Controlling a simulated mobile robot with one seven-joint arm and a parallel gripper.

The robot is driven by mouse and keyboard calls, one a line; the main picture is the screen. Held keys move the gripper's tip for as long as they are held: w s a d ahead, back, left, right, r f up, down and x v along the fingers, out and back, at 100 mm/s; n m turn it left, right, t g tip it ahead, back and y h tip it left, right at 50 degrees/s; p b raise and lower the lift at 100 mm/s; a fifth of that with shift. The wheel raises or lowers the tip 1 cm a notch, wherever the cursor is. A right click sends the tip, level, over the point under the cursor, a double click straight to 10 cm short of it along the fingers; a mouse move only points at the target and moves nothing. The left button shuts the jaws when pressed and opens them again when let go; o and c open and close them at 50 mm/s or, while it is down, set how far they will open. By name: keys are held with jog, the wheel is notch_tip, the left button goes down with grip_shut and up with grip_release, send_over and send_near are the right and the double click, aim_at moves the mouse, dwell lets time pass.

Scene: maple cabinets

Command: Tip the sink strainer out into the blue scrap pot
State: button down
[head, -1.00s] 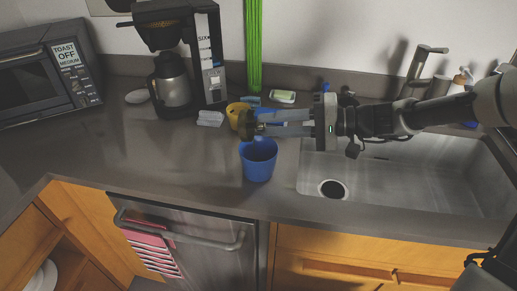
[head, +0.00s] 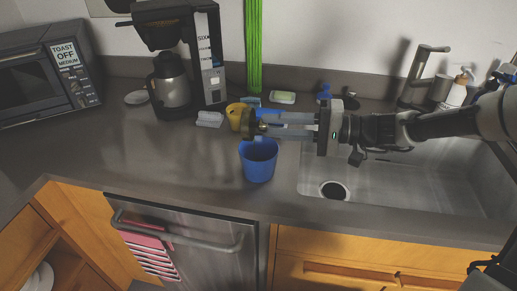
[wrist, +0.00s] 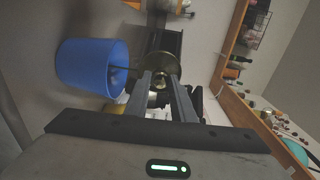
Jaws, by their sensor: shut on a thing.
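My gripper (head: 262,125) reaches in from the right and is shut on the sink strainer (head: 248,124), a small brass-coloured round piece at its fingertips. The strainer is held tilted on its side, just above the blue scrap pot (head: 258,160), near its back rim. The pot stands upright on the counter, left of the sink. In the wrist view, turned sideways, the strainer (wrist: 160,66) shows between the fingertips and the pot (wrist: 85,66) lies to the left. I cannot tell whether anything is inside the strainer, and the pot's bottom is hidden.
A yellow cup (head: 235,116) stands just behind the pot, near a grey-white block (head: 210,119). A coffee maker (head: 209,60) and a toaster oven (head: 45,75) stand at the left. The sink (head: 400,185) with its open drain (head: 334,190) is at the right. Counter left of the pot is clear.

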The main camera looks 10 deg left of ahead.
jog(key=shift+d+f+y+b, duration=0.25)
jog(key=shift+f+y+b, duration=0.2)
jog(key=shift+y+b, duration=0.5)
jog(key=shift+d+f+y+b, duration=0.35)
jog(key=shift+y+b, duration=0.3)
jog(key=shift+b, duration=0.45)
dwell(0.5)
